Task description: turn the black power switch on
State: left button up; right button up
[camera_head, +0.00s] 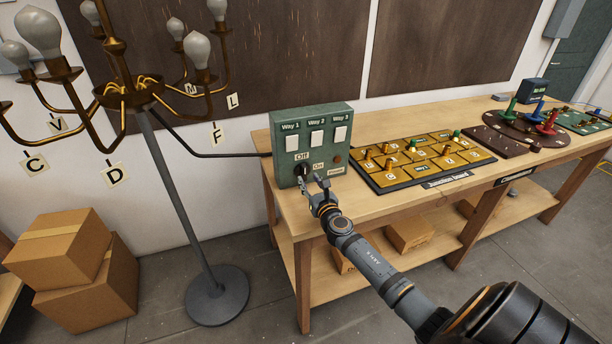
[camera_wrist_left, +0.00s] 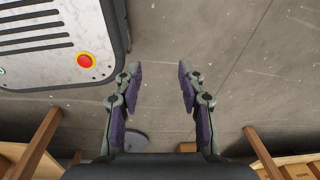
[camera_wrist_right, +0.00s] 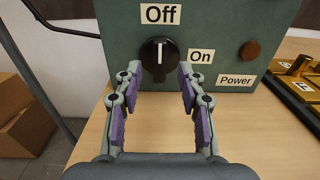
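The black power switch (camera_wrist_right: 159,56) is a round knob on the front of the green control box (camera_head: 313,120). Its white mark points straight up at the "Off" label (camera_wrist_right: 160,14). The "On" label (camera_wrist_right: 201,56) sits to its right. My right gripper (camera_wrist_right: 158,80) is open, with one finger on each side just below the knob in the right wrist view; I cannot tell if they touch it. In the head view the right gripper (camera_head: 314,181) is at the box's front. My left gripper (camera_wrist_left: 158,72) is open and empty above the floor.
The box stands on the left end of a wooden table (camera_head: 400,200), with white switches above the knob and a brown round light (camera_wrist_right: 250,49) beside it. A gold board (camera_head: 420,160) lies to the right. A chandelier (camera_head: 130,92) stands at left.

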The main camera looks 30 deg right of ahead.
aim_at(305, 174)
jog(key=x, duration=0.2)
jog(key=shift+w, duration=0.35)
jog(key=shift+w+d, duration=0.15)
jog(key=shift+w, duration=0.25)
jog(key=shift+c, duration=0.6)
pick_arm(q)
jog(key=shift+w+f, duration=0.15)
jog(key=shift+w, duration=0.7)
pick_arm(e)
grip_shut()
